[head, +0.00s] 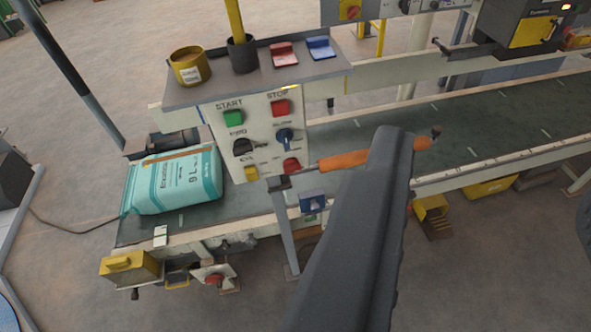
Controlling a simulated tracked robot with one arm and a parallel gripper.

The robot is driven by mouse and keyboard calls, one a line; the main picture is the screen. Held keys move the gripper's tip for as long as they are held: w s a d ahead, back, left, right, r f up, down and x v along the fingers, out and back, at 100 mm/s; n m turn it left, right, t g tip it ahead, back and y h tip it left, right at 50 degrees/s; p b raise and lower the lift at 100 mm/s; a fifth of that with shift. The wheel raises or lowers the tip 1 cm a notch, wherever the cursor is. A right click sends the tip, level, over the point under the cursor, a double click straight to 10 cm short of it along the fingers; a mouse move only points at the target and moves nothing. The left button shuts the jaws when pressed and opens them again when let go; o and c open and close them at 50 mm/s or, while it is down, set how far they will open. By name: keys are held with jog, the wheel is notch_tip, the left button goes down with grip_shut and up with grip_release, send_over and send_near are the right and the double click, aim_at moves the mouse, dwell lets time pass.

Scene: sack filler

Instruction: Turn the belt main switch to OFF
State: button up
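A red rotary switch on a yellow plate (350,10) sits on a grey box at the top edge; no label is readable and I cannot tell its setting. Another red knob (214,279) is on a small plate low at the belt's near end. I cannot tell which is the belt main switch. My gripper (357,157) is in front of the belt, its orange fingers spread wide to both sides with dark tips, with nothing between them. Its left tip shows by the lower right corner of the control panel (266,108); contact cannot be told.
The panel has green START and red STOP buttons, a black knob (243,147) and a blue knob (285,137). A shelf (215,90) above holds cups and two small trays. A teal sack (175,180) lies on the belt (455,125). Floor in front is partly open.

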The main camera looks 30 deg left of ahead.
aim_at(295, 171)
jog(key=shift+o, duration=1.2)
jog(key=shift+w, duration=0.25)
jog(key=w+a+f+n+y+p, duration=0.1)
jog(key=w+f+n+p, duration=0.1)
jog(key=w+f, duration=0.9)
jog(key=w+a+f+n+y+p, duration=0.1)
jog(key=w+a+f+n+p, duration=0.1)
jog(key=w+f, duration=1)
jog(key=w+a+f+n+y+p, duration=0.1)
jog(key=w+a+f+y, duration=0.15)
jog(key=f, duration=0.35)
jog(key=w+a+f+n+y+p, duration=0.1)
jog(key=w+a+f, duration=0.2)
jog(key=f, duration=0.3)
jog(key=s+a+f+y+p, duration=0.1)
jog(key=s+a+f+y, duration=0.1)
jog(key=a+f, duration=0.35)
jog(key=s+a+f+y+p, duration=0.1)
jog(key=s+a+f+y, duration=0.2)
jog(key=f, duration=0.6)
jog(key=shift+n+h, duration=0.25)
jog(key=shift+n, duration=0.15)
jog(key=shift+f+x, duration=0.2)
jog(key=shift+x, duration=6.6)
jog(key=shift+w+d, duration=0.1)
jog(key=c, duration=0.9)
jog(key=shift+d, duration=0.15)
jog(key=shift+c, duration=0.4)
